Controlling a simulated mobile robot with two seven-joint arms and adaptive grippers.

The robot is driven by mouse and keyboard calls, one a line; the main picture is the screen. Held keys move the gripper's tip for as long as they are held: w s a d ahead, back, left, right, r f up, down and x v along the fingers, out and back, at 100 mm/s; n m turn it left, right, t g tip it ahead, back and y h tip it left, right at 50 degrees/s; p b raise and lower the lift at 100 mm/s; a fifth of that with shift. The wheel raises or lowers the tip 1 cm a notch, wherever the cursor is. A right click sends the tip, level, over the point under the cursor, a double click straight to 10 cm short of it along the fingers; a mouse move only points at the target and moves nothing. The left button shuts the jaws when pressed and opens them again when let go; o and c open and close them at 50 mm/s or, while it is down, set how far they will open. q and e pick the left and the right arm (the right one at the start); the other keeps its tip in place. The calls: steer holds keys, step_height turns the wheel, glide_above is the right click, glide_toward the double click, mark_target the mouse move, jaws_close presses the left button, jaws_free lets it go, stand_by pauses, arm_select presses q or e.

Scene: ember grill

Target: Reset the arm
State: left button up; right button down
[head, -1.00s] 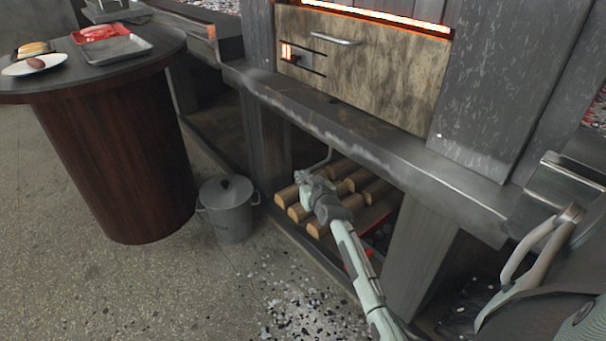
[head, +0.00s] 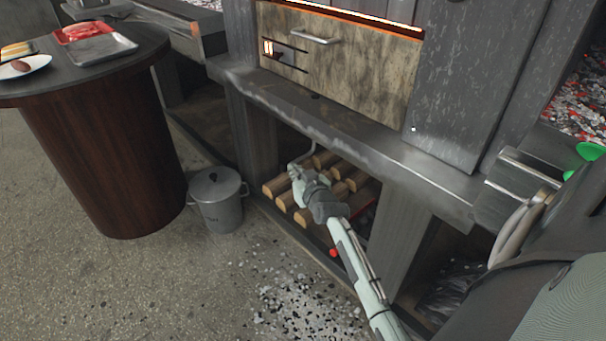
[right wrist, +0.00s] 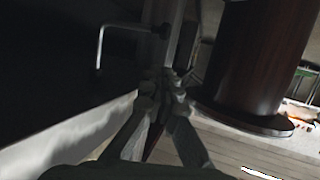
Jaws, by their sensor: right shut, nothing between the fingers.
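My right arm comes in from the lower right in the head view. My right gripper (head: 294,172) is in front of the opening under the grill, with the stacked logs behind it. In the right wrist view my right gripper (right wrist: 168,78) has its two fingers together with nothing between them. My left gripper does not show in the head view.
Split logs (head: 322,160) lie under the grill ledge (head: 345,140). A lidded metal bin (head: 217,203) stands left of the gripper. A round wooden table (head: 100,150) with a metal tray (head: 100,49) and a white plate (head: 38,64) is farther left.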

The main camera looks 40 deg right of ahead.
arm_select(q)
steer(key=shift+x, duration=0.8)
arm_select(e)
steer(key=shift+v, duration=2.65)
